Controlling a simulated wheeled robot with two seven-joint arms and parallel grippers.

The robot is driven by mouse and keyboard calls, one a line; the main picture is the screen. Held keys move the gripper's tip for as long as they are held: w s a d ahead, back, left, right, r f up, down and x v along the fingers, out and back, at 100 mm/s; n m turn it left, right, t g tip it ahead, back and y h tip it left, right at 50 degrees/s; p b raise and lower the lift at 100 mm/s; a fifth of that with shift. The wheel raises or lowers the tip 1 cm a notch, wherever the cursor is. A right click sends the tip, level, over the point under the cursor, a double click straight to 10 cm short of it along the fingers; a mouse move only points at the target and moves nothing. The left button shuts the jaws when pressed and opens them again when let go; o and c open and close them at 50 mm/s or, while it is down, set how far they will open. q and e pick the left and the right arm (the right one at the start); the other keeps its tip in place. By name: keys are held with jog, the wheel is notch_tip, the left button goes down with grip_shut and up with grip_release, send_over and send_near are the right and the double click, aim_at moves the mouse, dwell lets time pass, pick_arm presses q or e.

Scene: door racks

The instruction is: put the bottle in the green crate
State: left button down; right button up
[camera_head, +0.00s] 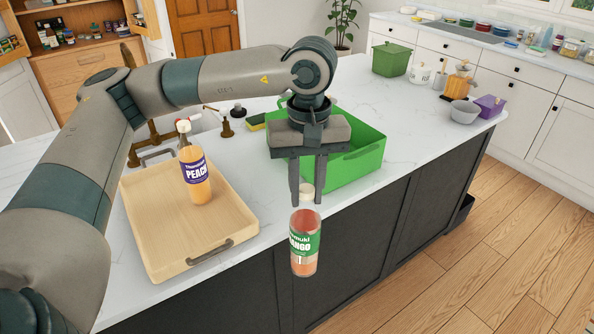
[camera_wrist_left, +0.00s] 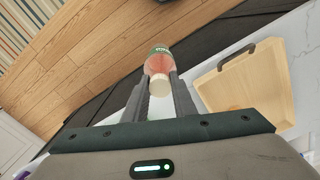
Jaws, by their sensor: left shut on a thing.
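My left gripper (camera_head: 307,184) is shut on a mango bottle (camera_head: 305,243) with a green label and white cap, gripping it by the neck. The bottle hangs upright in front of the counter's front edge. In the left wrist view the bottle (camera_wrist_left: 158,66) shows between the two fingers. The green crate (camera_head: 358,163) stands on the counter behind the gripper, and the gripper hides part of it. A second bottle, labelled peach (camera_head: 195,176), stands in the wooden tray at the left. My right gripper is not in view.
The wooden tray (camera_head: 235,222) with a dark handle sits at the counter's left. A green bin (camera_head: 391,59), a grey bowl (camera_head: 460,113) and a purple box (camera_head: 490,105) stand farther back on the counter.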

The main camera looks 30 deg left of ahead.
aim_at(317, 218)
pick_arm(q)
jog(key=f+m, duration=0.2)
jog(key=d+f+m, duration=0.1)
jog(key=f+m, duration=0.1)
jog(key=m, duration=0.1)
jog(key=d+f+m, duration=0.1)
jog(key=f+m, duration=0.1)
jog(key=shift+d+f+m, duration=0.25)
jog(key=shift+m, duration=0.05)
